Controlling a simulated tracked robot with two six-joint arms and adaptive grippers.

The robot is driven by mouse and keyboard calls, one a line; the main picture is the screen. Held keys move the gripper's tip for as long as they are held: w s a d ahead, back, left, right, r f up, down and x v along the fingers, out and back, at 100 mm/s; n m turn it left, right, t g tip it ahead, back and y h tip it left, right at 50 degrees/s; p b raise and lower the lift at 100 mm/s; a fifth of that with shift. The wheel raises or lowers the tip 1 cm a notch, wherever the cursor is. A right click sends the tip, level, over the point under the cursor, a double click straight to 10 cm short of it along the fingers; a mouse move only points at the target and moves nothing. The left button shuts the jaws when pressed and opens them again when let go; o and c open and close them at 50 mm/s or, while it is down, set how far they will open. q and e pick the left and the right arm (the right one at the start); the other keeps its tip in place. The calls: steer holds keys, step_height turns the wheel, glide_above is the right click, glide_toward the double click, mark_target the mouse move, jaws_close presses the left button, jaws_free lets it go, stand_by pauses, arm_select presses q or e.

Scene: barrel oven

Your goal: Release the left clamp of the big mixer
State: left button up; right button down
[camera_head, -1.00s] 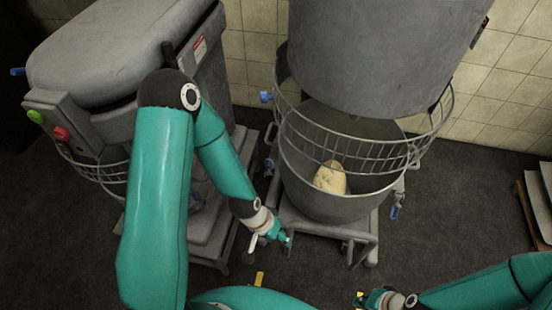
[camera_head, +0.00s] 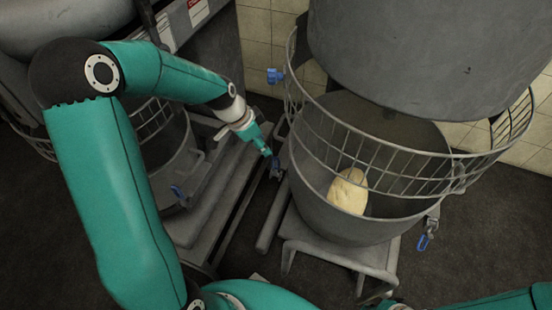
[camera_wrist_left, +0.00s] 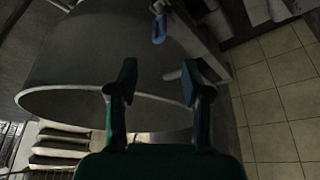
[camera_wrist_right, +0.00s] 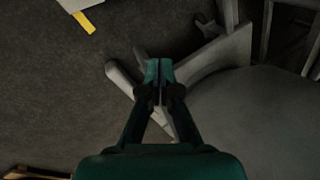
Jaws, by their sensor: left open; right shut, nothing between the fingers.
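The big mixer's grey bowl (camera_head: 345,215), with pale dough (camera_head: 349,190) inside, stands under its wire guard in the head view. Its left clamp (camera_head: 276,170) is at the bowl's left side, partly hidden. My left gripper (camera_head: 266,150) is just above and left of that clamp; contact cannot be told. In the left wrist view its fingers (camera_wrist_left: 157,85) are apart and empty, with a blue clamp handle (camera_wrist_left: 159,28) beyond them on a grey bowl (camera_wrist_left: 90,50). The right clamp (camera_head: 427,236) has a blue handle hanging down. My right gripper (camera_wrist_right: 159,68) is shut and empty.
A blue part (camera_head: 275,76) sits on the guard's left side. The big mixer's grey base frame (camera_head: 335,255) lies below the bowl. Dark floor is clear at the right.

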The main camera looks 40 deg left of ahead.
mark_target(274, 158)
arm_select(q)
steer(key=b+x, duration=0.1)
steer(key=x, duration=0.9)
steer(key=shift+w+d+f, duration=0.15)
steer(key=shift+d+f, duration=0.05)
steer(key=shift+f, duration=0.15)
jaws_close()
